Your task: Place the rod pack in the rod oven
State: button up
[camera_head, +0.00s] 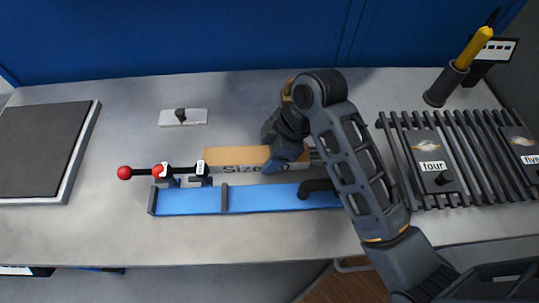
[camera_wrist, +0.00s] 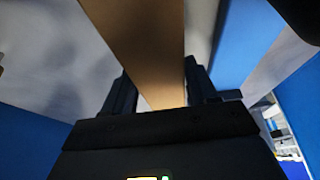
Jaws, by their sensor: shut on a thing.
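The rod pack is a long tan box (camera_head: 226,157) with "Size" lettering on its pale front side, at the middle of the bench. My gripper (camera_head: 284,158) is shut on it near its right part. In the wrist view the tan pack (camera_wrist: 145,45) runs between the two dark fingers of my gripper (camera_wrist: 158,95). A long blue trough-like body (camera_head: 270,197) lies just in front of the pack, with dark bands and a black handle; it looks like the rod oven. My arm hides its right end. I cannot tell whether the pack touches the bench.
A black bar with red knobs (camera_head: 124,173) stands at the blue body's left end. A grey plate (camera_head: 183,117) with a black knob lies behind. A dark-topped slab (camera_head: 40,140) is at left; a slatted rack (camera_head: 405,150) with a "four" plate (camera_head: 433,164) is at right.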

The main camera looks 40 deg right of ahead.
grip_shut()
jog(key=shift+r, duration=0.15)
